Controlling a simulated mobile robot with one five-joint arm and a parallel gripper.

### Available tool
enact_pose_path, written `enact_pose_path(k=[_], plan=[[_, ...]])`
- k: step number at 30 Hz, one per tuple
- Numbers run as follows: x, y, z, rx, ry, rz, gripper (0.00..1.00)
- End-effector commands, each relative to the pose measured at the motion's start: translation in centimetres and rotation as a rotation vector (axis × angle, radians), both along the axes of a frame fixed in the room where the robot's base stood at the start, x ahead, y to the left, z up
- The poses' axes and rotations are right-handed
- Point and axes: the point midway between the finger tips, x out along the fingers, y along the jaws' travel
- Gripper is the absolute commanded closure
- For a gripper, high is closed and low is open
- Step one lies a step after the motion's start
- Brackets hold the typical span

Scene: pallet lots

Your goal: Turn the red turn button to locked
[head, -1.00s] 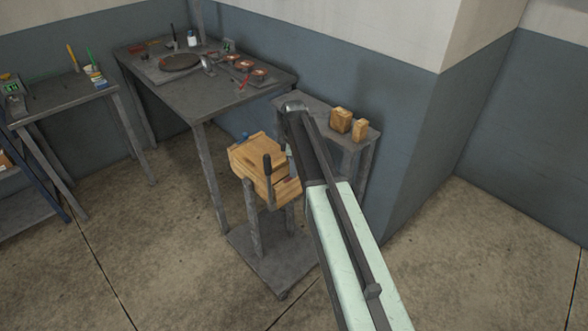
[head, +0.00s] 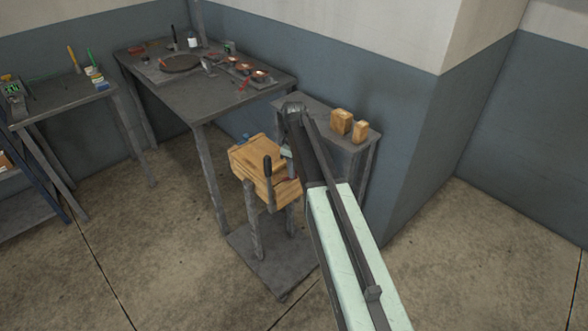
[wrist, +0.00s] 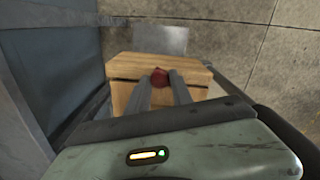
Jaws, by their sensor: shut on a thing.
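The red turn button (wrist: 159,78) sits on the face of a wooden box in the wrist view. My gripper (wrist: 161,82) has its two grey fingers on either side of it, shut on it. The fingers cover part of the button, so I cannot tell its exact angle. The wooden box (head: 250,160) stands on a grey stand in the head view, just left of my arm. In the head view my gripper (head: 288,160) is at the box's right side, largely hidden by my arm.
A dark lever (head: 267,178) stands upright in front of the box. A small grey table (head: 290,103) with two wooden blocks (head: 341,122) is behind my arm. A large workbench (head: 205,100) holds tools at the back left. Open floor (head: 170,250) lies at the front left.

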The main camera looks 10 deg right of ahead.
Motion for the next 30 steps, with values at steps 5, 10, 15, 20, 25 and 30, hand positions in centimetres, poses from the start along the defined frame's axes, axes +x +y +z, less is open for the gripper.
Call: enact_pose_path(k=[5,10,15,20,25,30], plan=[[-0.01,-0.07,0.0,-0.001,0.0,-0.168,1.0],[-0.02,-0.06,0.0,-0.001,0.0,-0.329,1.0],[-0.02,-0.05,-0.01,-0.001,0.0,-0.49,1.0],[-0.02,-0.04,-0.01,-0.001,0.001,-0.642,1.0],[-0.03,-0.02,-0.01,-0.001,0.001,-0.794,1.0],[-0.03,0.01,-0.01,-0.001,0.001,-0.924,1.0]])
